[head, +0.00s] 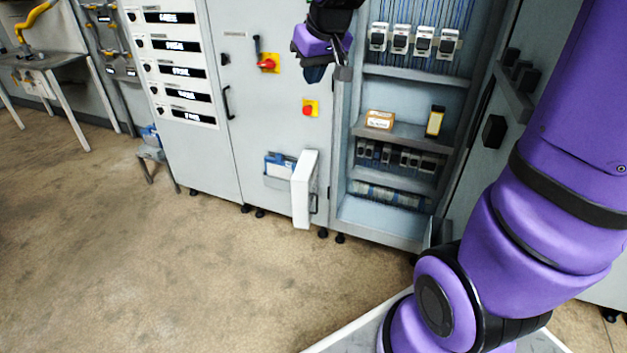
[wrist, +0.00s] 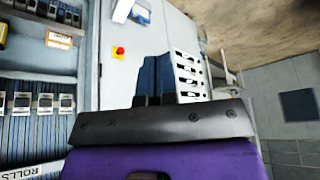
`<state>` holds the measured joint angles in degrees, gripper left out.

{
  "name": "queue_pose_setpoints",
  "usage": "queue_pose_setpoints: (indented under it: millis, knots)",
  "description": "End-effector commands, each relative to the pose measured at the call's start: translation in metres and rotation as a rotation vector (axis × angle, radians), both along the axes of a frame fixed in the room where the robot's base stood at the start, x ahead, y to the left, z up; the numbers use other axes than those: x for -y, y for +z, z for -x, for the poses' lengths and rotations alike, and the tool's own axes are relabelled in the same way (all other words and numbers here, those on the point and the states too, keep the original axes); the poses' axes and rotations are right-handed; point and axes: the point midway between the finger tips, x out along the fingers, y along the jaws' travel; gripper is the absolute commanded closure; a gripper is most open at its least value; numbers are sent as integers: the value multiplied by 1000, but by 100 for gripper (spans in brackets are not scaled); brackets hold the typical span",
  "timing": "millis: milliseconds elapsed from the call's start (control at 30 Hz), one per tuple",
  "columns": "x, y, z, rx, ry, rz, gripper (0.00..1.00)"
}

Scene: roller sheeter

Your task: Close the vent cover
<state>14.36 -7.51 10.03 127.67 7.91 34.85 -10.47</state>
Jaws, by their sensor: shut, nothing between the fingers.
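The vent cover (head: 304,189) is a white panel low on the grey cabinet front. It stands swung out from the cabinet, open, with its opening (head: 279,168) and something blue inside showing to its left. My gripper (head: 315,74) is above the cover, near the upper cabinet front, apart from the cover. Its dark blue fingers are together and empty in the wrist view (wrist: 154,80). At the top of the wrist view, a white edge that looks like the vent cover (wrist: 122,10) is partly cut off.
A red button (head: 308,108) and a red rotary switch (head: 268,63) sit on the cabinet front. An open cabinet bay (head: 385,220) with shelves of devices is to the right. Its open door (head: 490,110) is further right. The floor (head: 190,270) in front is clear.

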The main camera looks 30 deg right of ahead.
Motion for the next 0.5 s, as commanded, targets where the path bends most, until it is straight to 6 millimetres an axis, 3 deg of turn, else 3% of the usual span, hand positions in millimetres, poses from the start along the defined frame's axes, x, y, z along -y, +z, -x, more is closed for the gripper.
queue_pose_setpoints:
  millis: [200, 500]
  knots:
    - [21, -42, -69, -3, -9, -41, 100]
    - [58, -115, -150, 13, -42, -114, 100]
